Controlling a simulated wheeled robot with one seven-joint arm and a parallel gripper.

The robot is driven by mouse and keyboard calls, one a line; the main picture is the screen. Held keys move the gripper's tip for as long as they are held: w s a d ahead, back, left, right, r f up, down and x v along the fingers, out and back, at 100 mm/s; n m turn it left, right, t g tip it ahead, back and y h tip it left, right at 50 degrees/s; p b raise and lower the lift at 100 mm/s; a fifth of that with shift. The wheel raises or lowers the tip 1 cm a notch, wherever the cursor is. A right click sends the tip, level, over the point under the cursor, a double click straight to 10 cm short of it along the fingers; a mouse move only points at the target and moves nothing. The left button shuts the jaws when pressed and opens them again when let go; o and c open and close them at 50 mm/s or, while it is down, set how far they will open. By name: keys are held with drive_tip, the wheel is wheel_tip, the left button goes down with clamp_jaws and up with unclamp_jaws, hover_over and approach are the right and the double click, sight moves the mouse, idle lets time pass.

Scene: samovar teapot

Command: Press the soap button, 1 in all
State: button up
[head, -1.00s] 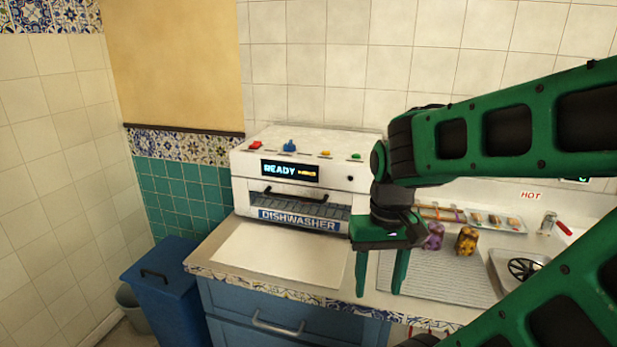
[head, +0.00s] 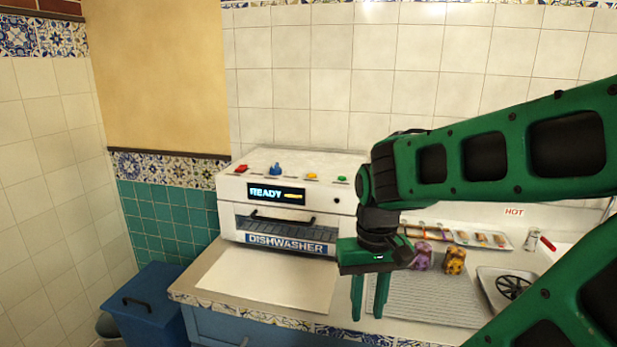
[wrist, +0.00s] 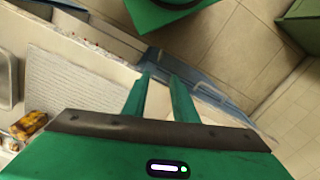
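The white dishwasher (head: 295,220) stands on the counter at the back wall, left of my arm. Its display (head: 276,193) reads READY, with a smaller yellow word I cannot read. Along its top front edge sit a red button (head: 241,168), a blue knob-like control (head: 275,169), a yellow button (head: 312,176) and a green button (head: 342,179). Their labels are too small to read, so I cannot tell which is soap. My gripper (head: 368,312) points down over the counter, right of and nearer than the dishwasher. It is open and empty; its two fingers (wrist: 161,82) are apart in the wrist view.
A white sheet or board (head: 268,280) lies before the dishwasher. A ribbed drainboard (head: 425,303) is right of my gripper, with purple (head: 423,257) and amber (head: 455,261) patterned objects behind. A blue bin (head: 143,305) stands at the lower left. The space above the dishwasher is clear.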

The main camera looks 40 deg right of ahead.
clamp_jaws()
idle(1.4)
